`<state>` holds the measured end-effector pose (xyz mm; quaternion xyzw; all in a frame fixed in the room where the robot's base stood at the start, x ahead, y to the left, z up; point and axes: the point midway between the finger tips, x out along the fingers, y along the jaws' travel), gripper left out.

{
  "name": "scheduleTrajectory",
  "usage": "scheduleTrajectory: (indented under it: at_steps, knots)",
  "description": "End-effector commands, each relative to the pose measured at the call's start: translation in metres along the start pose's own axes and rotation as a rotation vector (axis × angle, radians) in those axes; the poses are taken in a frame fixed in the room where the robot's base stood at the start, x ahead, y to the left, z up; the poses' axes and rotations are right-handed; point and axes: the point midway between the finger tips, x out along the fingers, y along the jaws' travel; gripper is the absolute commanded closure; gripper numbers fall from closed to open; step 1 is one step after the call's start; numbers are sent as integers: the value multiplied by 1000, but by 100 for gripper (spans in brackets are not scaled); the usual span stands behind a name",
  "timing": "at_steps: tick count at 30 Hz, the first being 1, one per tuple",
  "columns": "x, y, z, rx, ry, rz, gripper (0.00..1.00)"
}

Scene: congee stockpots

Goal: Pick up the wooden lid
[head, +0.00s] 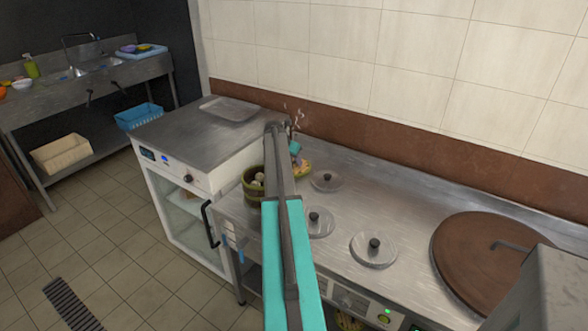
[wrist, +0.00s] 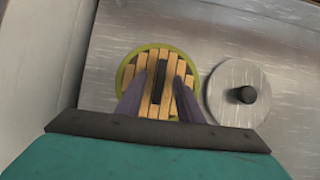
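The wooden lid (wrist: 131,76) is round, made of light slats, with a dark bar handle (wrist: 158,88) across its middle. It sits inside a yellow-green rim (wrist: 120,78) in the wrist view. My gripper (wrist: 160,74) is open above it, with one purple finger on each side of the handle. A gap shows between each finger and the handle; I cannot tell the height. In the head view my gripper (head: 300,161) is small and far off, beyond my arm, and mostly hides the lid.
A round steel lid with a black knob (wrist: 228,88) lies just right of the wooden lid. More steel lids (head: 373,250) and a big brown lid (head: 484,262) cover the steel counter. A green pot with pale round pieces (head: 250,190) stands beside my arm. A white cabinet (head: 180,215) is left.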

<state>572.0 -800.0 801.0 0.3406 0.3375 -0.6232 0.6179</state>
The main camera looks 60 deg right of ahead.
Motion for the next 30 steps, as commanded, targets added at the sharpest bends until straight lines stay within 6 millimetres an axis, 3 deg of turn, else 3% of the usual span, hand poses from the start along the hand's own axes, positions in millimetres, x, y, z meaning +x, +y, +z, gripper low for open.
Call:
scheduleTrajectory:
  at_steps: [4, 10, 23, 30]
  knots:
    - [0, 0, 0, 0, 0, 0, 68]
    - [0, 1, 0, -1, 0, 0, 100]
    - [-3, 1, 1, -1, 0, 1, 100]
    - [-20, 2, 12, 0, -2, 2, 100]
